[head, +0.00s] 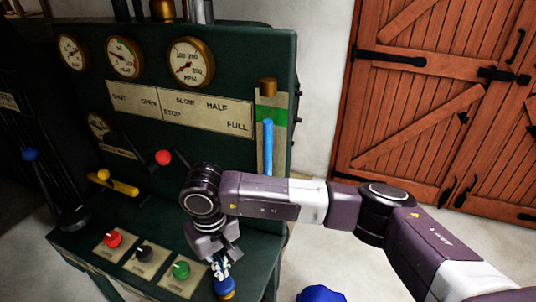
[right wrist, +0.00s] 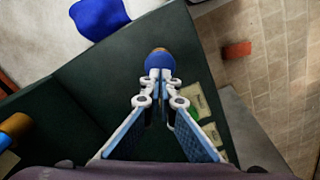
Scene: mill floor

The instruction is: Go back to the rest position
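My right gripper (head: 221,268) is low over the front right of the green control console. In the right wrist view, its two fingertips (right wrist: 160,82) are close together with little gap and nothing clear between them. A blue knob with a brass part (head: 225,288) is just beyond the fingertips; it also shows in the right wrist view (right wrist: 160,60). I cannot tell whether the fingers touch it. My right arm comes in from the lower right, across the front of the console. My left gripper is not in view.
The green console (head: 255,50) carries gauges, a red-knobbed lever (head: 163,157), a yellow handle (head: 120,187), a blue upright handle (head: 268,145) and red (head: 112,239), black and green (head: 180,270) knobs. Wooden doors (head: 430,100) stand behind right. A blue object (head: 321,294) is at the bottom edge.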

